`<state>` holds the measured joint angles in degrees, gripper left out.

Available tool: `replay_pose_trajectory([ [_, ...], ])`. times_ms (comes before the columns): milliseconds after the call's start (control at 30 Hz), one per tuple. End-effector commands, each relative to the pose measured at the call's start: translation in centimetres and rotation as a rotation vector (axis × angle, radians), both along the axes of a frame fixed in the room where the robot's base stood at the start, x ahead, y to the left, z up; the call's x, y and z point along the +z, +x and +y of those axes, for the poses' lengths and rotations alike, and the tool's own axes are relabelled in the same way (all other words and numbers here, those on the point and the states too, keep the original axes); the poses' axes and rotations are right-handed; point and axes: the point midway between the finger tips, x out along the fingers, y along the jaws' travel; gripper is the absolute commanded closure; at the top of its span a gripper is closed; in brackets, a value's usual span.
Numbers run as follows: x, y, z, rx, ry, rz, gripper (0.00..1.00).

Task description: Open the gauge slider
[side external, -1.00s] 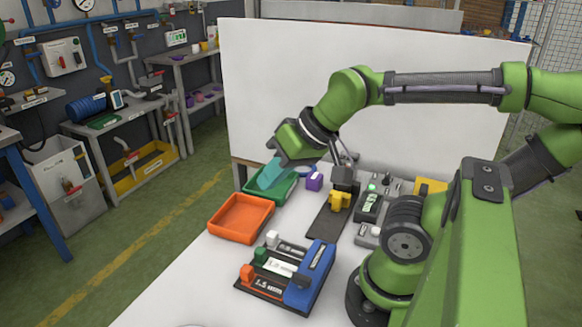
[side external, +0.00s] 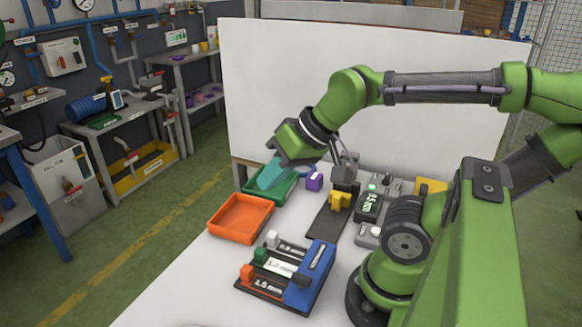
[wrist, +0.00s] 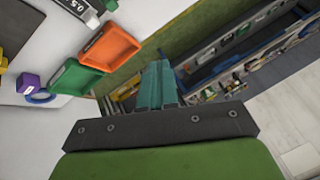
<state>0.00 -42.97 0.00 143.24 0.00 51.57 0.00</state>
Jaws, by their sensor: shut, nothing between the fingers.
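My gripper (side external: 269,175) has teal fingers, shut and empty, pointing down over the green tray in the side external view. Its closed fingers also show in the wrist view (wrist: 159,84). A yellow slider-like piece (side external: 340,201) sits on a dark strip (side external: 326,224) under a grey upright part, right of my gripper and apart from it. A gauge unit with a lit readout (side external: 369,207) stands just right of the strip. I cannot tell for sure which part is the gauge slider.
The green tray (side external: 285,193) and orange tray (side external: 215,232) stand along the table's left edge. A purple block (side external: 314,182) is near the green tray. A blue rack (side external: 319,262) with several labelled slots lies in front. A white panel (side external: 400,120) stands behind.

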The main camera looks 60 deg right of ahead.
Motion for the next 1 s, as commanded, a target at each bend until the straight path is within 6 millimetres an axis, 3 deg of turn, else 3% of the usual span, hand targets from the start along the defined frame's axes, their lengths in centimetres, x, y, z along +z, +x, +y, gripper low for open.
replay_pose_trajectory([
  [167,0.0,0.0,0.0,0.0,0.0,0.0,1.0],
  [267,0.0,0.0,-0.2,-0.009,0.0,0.001,0.86],
  [367,-1.0,0.5,-1.7,-0.07,0.004,0.045,0.71],
  [500,-2.2,2.5,-6.9,-0.255,0.036,0.157,0.49],
  [667,-3.7,3.2,-15.4,-0.506,0.117,0.351,0.49],
  [767,-4.9,2.3,-20.8,-0.655,0.188,0.477,0.49],
  [900,-6.9,-0.7,-28.0,-0.852,0.312,0.651,0.49],
  [1000,-7.9,-3.2,-31.8,-0.965,0.404,0.756,0.49],
])
